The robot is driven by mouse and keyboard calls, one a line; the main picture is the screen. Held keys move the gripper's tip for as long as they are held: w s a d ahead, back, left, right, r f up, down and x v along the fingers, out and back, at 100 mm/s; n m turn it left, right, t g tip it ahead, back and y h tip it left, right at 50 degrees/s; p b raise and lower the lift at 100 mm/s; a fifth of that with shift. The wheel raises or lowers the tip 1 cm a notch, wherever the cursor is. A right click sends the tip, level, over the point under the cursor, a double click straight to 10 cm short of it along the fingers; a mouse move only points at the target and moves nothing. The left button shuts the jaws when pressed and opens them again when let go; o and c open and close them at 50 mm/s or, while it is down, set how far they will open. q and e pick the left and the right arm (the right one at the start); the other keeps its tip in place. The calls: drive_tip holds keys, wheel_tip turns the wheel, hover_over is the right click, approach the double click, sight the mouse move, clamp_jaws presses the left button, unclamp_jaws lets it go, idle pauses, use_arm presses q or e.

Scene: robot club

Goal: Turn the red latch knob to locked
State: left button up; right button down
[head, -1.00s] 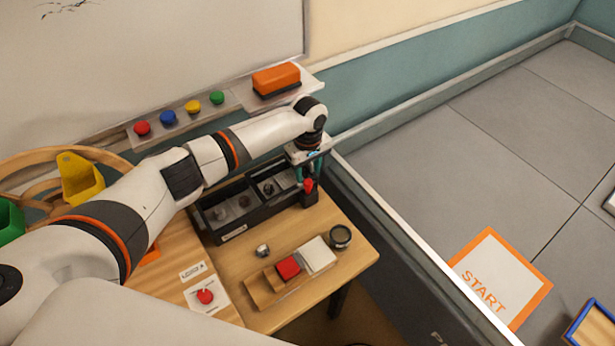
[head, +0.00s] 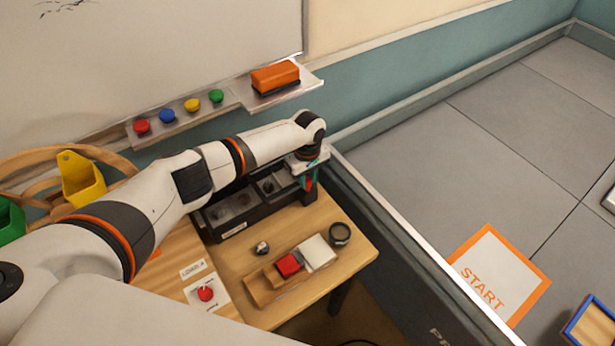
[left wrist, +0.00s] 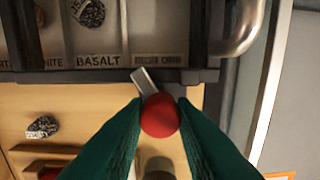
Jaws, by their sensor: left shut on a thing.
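The red latch knob (left wrist: 160,115) is a round red ball in the left wrist view, at the end of a short metal lever (left wrist: 145,82) that lies slanted at the front edge of the dark sample case. The green fingers of my left gripper (left wrist: 160,118) are shut on it, one on each side. In the head view my left gripper (head: 308,178) is at the right end of the sample case (head: 238,227), with a little of the red knob showing between the fingers. My right gripper is not in view.
A red dial (head: 205,293) on a white plate sits at the table's front left. A wooden holder with a red block (head: 288,264) and a white block (head: 318,252), a small rock (head: 262,248) and a dark round jar (head: 340,234) stand in front of the case.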

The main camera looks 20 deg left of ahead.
use_arm(q)
drive_tip(key=shift+r+m, duration=0.1)
drive_tip(key=shift+m, duration=0.3)
drive_tip(key=shift+m+p, duration=0.3)
drive_tip(key=shift+m, duration=0.7)
drive_tip(key=m, duration=0.4)
drive_tip(key=shift+r+m, duration=0.1)
drive_tip(key=shift+m, duration=0.8)
drive_tip(key=shift+w, duration=0.1)
drive_tip(key=shift+r+m, duration=0.15)
drive_tip(key=shift+m, duration=0.15)
drive_tip(key=o, duration=1)
drive_tip(key=shift+w, duration=0.1)
drive_tip(key=shift+f, duration=0.25)
